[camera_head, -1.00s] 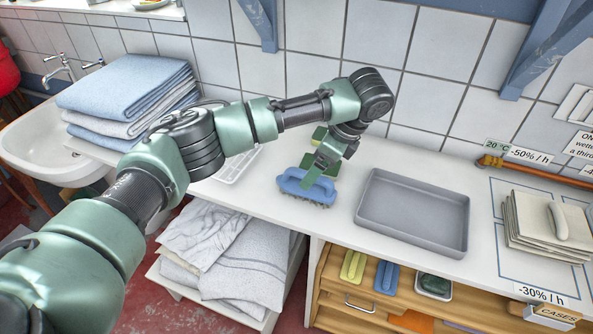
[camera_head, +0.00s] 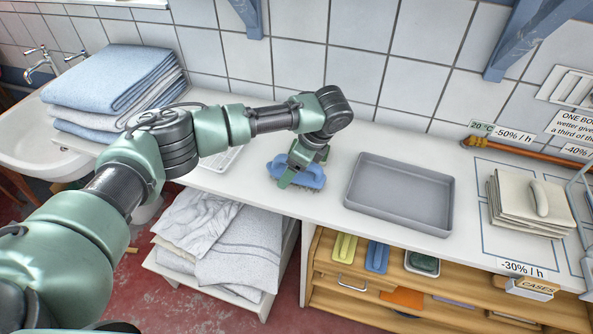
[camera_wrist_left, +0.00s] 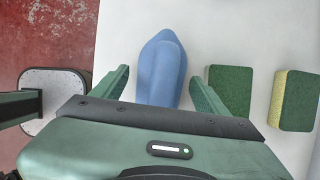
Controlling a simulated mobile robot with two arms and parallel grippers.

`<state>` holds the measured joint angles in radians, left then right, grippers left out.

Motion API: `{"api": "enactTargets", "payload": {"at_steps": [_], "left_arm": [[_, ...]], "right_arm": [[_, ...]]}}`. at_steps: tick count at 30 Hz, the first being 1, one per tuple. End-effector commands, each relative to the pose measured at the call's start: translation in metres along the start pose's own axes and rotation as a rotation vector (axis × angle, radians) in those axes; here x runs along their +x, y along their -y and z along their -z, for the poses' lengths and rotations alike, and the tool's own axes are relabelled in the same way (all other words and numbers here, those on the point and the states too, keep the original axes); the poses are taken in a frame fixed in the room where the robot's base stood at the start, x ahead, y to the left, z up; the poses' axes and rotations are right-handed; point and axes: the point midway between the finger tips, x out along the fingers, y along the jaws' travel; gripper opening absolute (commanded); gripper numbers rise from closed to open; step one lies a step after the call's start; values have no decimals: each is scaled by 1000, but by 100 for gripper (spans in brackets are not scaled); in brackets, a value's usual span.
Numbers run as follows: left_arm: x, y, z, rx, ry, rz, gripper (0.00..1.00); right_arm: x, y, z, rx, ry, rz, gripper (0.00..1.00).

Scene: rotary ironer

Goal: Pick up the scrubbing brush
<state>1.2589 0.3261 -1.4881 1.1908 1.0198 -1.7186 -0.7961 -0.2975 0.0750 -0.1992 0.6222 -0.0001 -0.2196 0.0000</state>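The scrubbing brush (camera_head: 312,180) has a blue body and lies on the white worktop, left of the grey tray. My left gripper (camera_head: 296,170) is down at it, pointing downward and partly hiding it. In the left wrist view the blue brush (camera_wrist_left: 162,68) lies between the two green fingers of my left gripper (camera_wrist_left: 157,92). The fingers are open, with a visible gap on each side of the brush. The near part of the brush is hidden by the gripper body. My right gripper is not in view.
A grey tray (camera_head: 400,222) stands right of the brush. Two green-and-yellow sponges, one nearer (camera_wrist_left: 232,88) and one farther right (camera_wrist_left: 297,102), lie beside the right finger. A folded cloth stack (camera_head: 515,203) is far right; folded towels (camera_head: 112,80) are far left.

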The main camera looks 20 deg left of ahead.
Motion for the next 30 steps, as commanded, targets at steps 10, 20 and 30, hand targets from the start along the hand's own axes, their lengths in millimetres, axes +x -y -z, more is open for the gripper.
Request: {"api": "enactTargets", "payload": {"at_steps": [10, 20, 30], "left_arm": [[-1, 0, 0, 0, 0, 0, 11], [-14, 1, -6, -1, -1, 2, 11], [-89, 2, -36, -2, -3, 6, 11]], "right_arm": [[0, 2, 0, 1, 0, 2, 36], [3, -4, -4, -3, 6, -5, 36], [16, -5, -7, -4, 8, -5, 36]]}}
